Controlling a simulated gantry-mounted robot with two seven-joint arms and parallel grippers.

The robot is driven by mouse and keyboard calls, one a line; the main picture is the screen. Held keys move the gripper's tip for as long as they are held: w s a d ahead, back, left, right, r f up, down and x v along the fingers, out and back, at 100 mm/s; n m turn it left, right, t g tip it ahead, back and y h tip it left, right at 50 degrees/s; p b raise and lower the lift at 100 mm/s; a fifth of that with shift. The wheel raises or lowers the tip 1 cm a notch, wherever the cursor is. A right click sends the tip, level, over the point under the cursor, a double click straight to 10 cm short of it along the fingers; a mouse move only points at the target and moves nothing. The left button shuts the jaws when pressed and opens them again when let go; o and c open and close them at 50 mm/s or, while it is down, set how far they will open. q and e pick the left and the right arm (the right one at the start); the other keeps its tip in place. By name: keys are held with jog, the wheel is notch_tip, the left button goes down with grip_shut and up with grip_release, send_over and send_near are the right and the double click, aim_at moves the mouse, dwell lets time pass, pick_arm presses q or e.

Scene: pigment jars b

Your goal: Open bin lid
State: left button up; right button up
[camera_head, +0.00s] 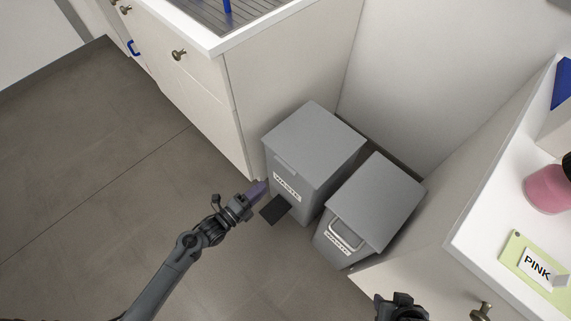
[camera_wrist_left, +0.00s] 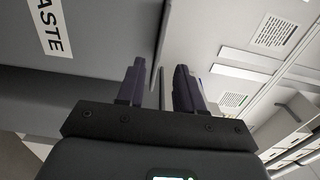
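Two grey waste bins stand side by side in the head view, the left bin (camera_head: 285,183) and the right bin (camera_head: 333,243). The left bin's lid (camera_head: 318,143) and the right bin's lid (camera_head: 378,200) are both down. My left gripper (camera_head: 262,187) is low beside the front of the left bin, above its dark foot pedal (camera_head: 275,209). In the left wrist view, the fingers of my left gripper (camera_wrist_left: 160,88) stand apart, with a thin grey edge showing in the gap; contact cannot be told. My right gripper (camera_head: 400,306) shows only partly at the bottom edge.
A white cabinet (camera_head: 285,75) stands behind and left of the bins. A white counter (camera_head: 485,220) with a pink jar (camera_head: 548,190) and a green "PINK" card (camera_head: 528,262) is at the right. The right bin has a metal handle (camera_head: 345,237). Floor at left is clear.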

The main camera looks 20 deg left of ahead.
aim_at(283, 166)
pick_arm(q)
jog(key=b+x, duration=0.3)
jog(key=x, duration=0.6)
jog(key=shift+w+a+b, duration=0.15)
jog(key=shift+w+b, duration=0.1)
jog(key=shift+b, duration=0.15)
jog(key=shift+w, duration=0.55)
jog(key=shift+d, duration=0.2)
grip_shut()
dwell(0.4)
